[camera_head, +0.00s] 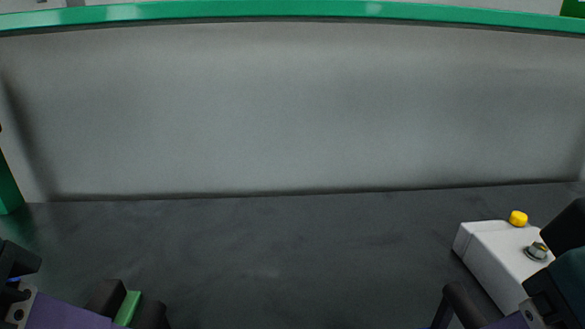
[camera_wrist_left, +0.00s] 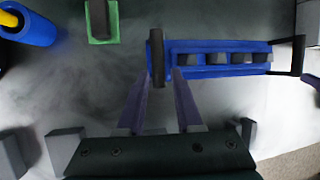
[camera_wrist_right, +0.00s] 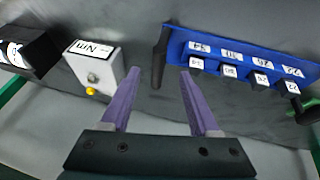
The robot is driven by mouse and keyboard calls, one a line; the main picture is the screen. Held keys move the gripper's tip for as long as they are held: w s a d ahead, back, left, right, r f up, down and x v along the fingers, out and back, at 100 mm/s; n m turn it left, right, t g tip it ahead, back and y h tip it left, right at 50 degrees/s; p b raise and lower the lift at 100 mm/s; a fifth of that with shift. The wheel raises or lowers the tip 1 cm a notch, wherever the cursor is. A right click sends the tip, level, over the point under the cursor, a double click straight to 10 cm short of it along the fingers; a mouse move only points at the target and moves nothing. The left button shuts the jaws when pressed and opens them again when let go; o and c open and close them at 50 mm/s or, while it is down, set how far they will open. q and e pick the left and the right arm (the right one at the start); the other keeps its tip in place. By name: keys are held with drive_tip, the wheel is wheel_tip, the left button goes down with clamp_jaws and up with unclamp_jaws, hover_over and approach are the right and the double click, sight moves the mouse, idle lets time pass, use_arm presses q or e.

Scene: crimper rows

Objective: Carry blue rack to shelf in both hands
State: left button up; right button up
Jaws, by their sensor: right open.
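The blue rack (camera_wrist_left: 205,45) lies on the dark surface with several small crimper blocks in a row. It also shows in the right wrist view (camera_wrist_right: 240,52), with white labels on it, and a black handle at each end. My left gripper (camera_wrist_left: 162,76) has one black handle (camera_wrist_left: 157,50) between its purple fingers; whether they press on it is unclear. My right gripper (camera_wrist_right: 160,72) is open, with the other black handle (camera_wrist_right: 160,57) between or just beyond its fingertips. In the head view the rack is below the frame, and I cannot pick out a shelf.
A white box (camera_head: 490,255) with a yellow button (camera_head: 518,217) stands at the right. A black box (camera_wrist_right: 30,52) is beside it. A green block (camera_wrist_left: 102,35) with black parts and a blue cylinder (camera_wrist_left: 28,25) lie near my left gripper. A grey wall (camera_head: 290,110) closes the back.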

use_arm(q)
drive_tip(key=shift+w+a+f+m, duration=0.1)
drive_tip(key=shift+f+m, duration=0.15)
drive_tip(key=shift+m, duration=0.05)
use_arm(e)
drive_tip(key=shift+w+d+f, duration=0.1)
drive_tip(key=shift+w+f, duration=0.05)
drive_tip(key=shift+f, duration=0.05)
use_arm(q)
drive_tip(key=shift+x, duration=0.8)
drive_tip(key=x, duration=0.8)
drive_tip(key=shift+w+f, duration=0.1)
drive_tip(key=shift+f, duration=0.1)
use_arm(e)
drive_tip(key=x, duration=1)
